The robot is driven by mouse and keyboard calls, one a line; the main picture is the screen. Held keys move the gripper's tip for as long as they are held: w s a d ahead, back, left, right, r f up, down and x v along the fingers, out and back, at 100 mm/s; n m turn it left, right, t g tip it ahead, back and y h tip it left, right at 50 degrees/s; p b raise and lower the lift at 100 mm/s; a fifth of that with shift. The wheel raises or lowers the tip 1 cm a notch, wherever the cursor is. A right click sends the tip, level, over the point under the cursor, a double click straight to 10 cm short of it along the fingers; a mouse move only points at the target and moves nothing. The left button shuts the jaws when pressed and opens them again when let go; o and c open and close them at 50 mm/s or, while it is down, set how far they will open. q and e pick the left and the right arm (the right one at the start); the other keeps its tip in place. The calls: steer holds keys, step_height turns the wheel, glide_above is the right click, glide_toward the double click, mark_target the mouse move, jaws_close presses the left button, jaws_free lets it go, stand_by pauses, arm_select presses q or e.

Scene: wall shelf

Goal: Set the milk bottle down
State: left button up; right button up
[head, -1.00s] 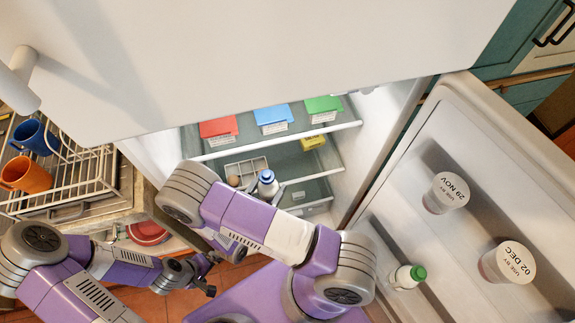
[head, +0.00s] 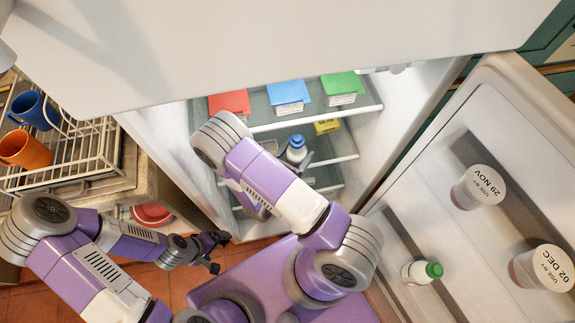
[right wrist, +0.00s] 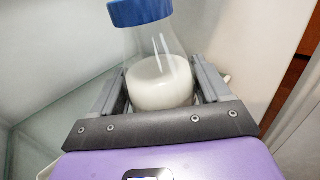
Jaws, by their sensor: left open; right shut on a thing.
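The milk bottle (right wrist: 160,75) is clear with a blue cap and white milk in its lower part. It stands between the fingers of my right gripper (right wrist: 165,90), which is shut on it. In the head view the bottle (head: 296,150) is inside the open fridge, in front of the lower shelf area, with my right arm partly hiding what is below. I cannot tell whether its base touches a shelf. My left gripper (head: 214,254) is open and empty, low over the floor at the left of the fridge.
Red (head: 230,103), blue (head: 289,97) and green (head: 342,86) boxes sit on the upper shelf, a yellow box (head: 326,126) below. The open door (head: 470,130) at right holds two tubs and a green-capped bottle (head: 422,271). A dish rack (head: 75,150) with mugs stands at left.

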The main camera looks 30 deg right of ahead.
mark_target(292, 164)
steer(key=w+d+f+b, duration=0.3)
steer(key=w+d, duration=0.1)
steer(key=d, duration=0.3)
steer(key=shift+d+f, duration=0.2)
steer(key=shift+f, duration=0.05)
stand_by(0.6)
steer(key=shift+f, duration=0.15)
steer(key=o, duration=1.5)
steer(key=shift+o, duration=0.2)
steer(key=p+v, duration=0.2)
steer(key=v, duration=0.9)
steer(key=shift+s+a, duration=0.35)
steer(key=shift+a, duration=0.1)
